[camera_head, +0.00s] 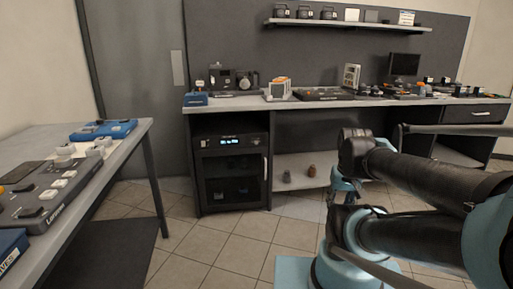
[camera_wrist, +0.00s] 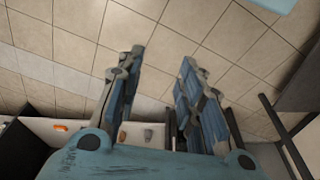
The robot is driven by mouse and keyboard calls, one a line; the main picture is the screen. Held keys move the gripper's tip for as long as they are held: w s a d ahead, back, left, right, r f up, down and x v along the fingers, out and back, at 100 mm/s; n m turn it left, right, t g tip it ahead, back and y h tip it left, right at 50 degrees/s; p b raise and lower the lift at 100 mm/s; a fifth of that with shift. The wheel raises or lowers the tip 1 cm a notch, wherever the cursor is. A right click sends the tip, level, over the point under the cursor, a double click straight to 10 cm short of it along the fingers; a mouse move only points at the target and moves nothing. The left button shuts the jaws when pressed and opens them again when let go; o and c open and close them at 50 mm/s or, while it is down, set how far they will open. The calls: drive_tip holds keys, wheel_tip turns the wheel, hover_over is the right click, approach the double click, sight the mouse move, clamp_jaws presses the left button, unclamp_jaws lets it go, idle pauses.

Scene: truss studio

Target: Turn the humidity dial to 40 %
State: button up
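A black cabinet (camera_head: 232,175) with a glass door stands under the left end of the long workbench in the head view. Its top panel (camera_head: 232,141) carries a lit blue display (camera_head: 229,141). A humidity dial cannot be made out clearly at this size; small dark details on the panel are too small to tell, and no 40 % mark can be read. My gripper (camera_wrist: 161,58) is open and empty in the wrist view, its two blue and grey fingers apart above the tiled floor. It is away from the cabinet, which I cannot identify in the wrist view.
The long workbench (camera_head: 300,104) holds several devices. A side table (camera_head: 135,136) with control boxes (camera_head: 50,192) stands at left. Tiled floor (camera_head: 215,245) before the cabinet is free. My arm fills the right side.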

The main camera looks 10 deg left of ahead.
drive_tip(key=shift+o, duration=0.4)
drive_tip(key=shift+s+r, duration=0.25)
drive_tip(key=w+d+r+m+t+h, duration=0.15)
drive_tip(key=w+r, duration=0.35)
drive_tip(key=w, duration=0.7)
drive_tip(key=w+d+r+m+t+h, duration=0.1)
drive_tip(key=w+d+r+t+h, duration=0.2)
drive_tip(key=w, duration=0.9)
drive_tip(key=w+a+r+t, duration=0.2)
drive_tip(key=w+a+t, duration=0.1)
drive_tip(key=w, duration=1)
drive_tip(key=w+a+r+t, duration=0.1)
drive_tip(key=w+a+t, duration=0.25)
drive_tip(key=w, duration=0.85)
drive_tip(key=w+a+f+t+y, duration=0.1)
drive_tip(key=w+a+f, duration=0.2)
drive_tip(key=w+a, duration=0.5)
drive_tip(key=n+t+y, duration=0.3)
drive_tip(key=n+y, duration=0.3)
drive_tip(key=y, duration=0.3)
approach(256, 143)
drive_tip(key=shift+m+h, duration=0.25)
drive_tip(key=x, duration=0.8)
drive_tip(key=shift+w+a, duration=0.1)
drive_tip(key=shift+w, duration=0.15)
drive_tip(key=shift+c, duration=0.5)
